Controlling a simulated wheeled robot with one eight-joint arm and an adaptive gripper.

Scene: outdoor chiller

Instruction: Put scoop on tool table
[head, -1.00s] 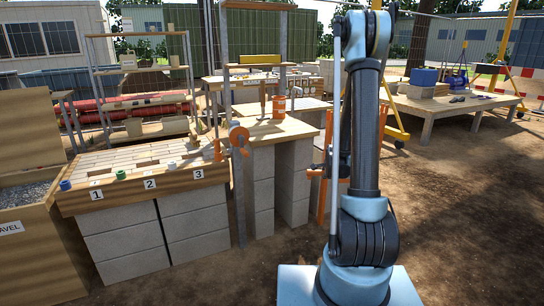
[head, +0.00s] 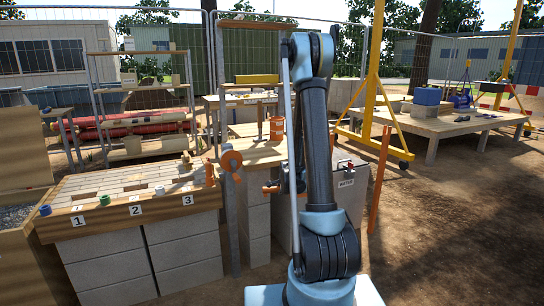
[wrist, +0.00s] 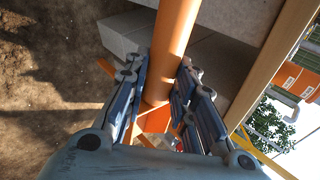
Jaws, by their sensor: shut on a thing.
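In the wrist view my gripper (wrist: 158,95) is shut on an orange rod-like thing, which I take to be the scoop's handle (wrist: 176,30). An orange flat part shows beyond the fingers; the rest of the scoop is hidden. In the head view my upright arm hides most of the gripper area. A low wooden table (head: 440,125) with a blue box and small dark tools stands at the right. Another table (head: 243,98) with a labelled strip stands at the back. I cannot tell for sure which is the tool table.
A brick-topped bench (head: 130,190) marked 1, 2, 3 stands at the left with small coloured cups. A wooden stand (head: 250,154) on blocks is beside my arm. A grey WATER box (head: 346,190), a yellow frame (head: 372,75) and an orange post (head: 379,180) are to the right.

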